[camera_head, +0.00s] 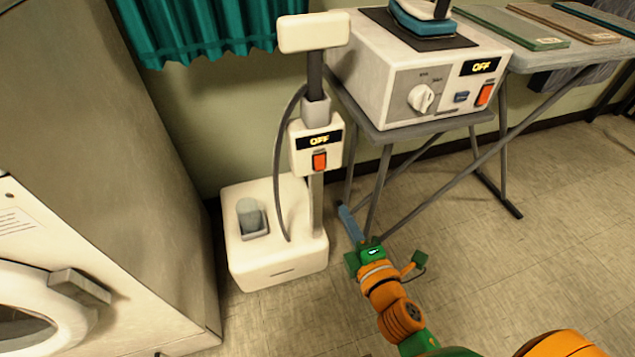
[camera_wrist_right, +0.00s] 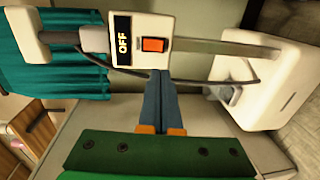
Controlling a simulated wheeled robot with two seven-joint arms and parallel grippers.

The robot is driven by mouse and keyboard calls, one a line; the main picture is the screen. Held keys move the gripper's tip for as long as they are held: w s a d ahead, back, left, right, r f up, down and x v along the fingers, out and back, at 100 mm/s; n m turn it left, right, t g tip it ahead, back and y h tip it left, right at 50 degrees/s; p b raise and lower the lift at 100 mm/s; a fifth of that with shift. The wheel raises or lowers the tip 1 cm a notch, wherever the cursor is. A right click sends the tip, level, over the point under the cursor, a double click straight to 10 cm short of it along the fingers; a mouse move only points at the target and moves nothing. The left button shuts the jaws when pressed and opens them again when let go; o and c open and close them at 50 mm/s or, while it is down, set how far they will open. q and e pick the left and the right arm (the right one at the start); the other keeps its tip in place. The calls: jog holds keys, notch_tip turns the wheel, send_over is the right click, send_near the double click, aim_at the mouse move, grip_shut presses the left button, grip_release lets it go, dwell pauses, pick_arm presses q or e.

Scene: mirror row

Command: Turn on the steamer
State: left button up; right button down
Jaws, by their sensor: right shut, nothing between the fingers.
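The steamer is a white upright unit with a base (camera_head: 277,262), a grey pole and a control box (camera_head: 301,158). The box shows "OFF" and has an orange-red switch (camera_head: 319,160). In the right wrist view the control box (camera_wrist_right: 125,42) and its switch (camera_wrist_right: 155,44) appear sideways, just beyond my fingertips. My right gripper (camera_head: 348,218) is shut and empty, to the right of the steamer's pole and lower than the box. Its blue fingers (camera_wrist_right: 161,76) are together and point toward the box, apart from the switch. My left gripper is not in view.
An ironing station (camera_head: 425,70) with its own "OFF" display and red switch stands on a grey-legged ironing board at the right. A washing machine (camera_head: 90,220) stands at the left. A teal curtain (camera_head: 200,28) hangs behind. Floor at the right is clear.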

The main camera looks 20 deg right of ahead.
jog(key=b, duration=0.2)
send_near(320, 168)
jog(key=w, duration=0.3)
jog(key=w+f, duration=0.1)
jog(key=w, duration=0.1)
jog(key=shift+w, duration=0.15)
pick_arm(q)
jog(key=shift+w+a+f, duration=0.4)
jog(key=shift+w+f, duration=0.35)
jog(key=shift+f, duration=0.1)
pick_arm(e)
jog(key=shift+w+a, duration=0.1)
jog(key=shift+w, duration=0.65)
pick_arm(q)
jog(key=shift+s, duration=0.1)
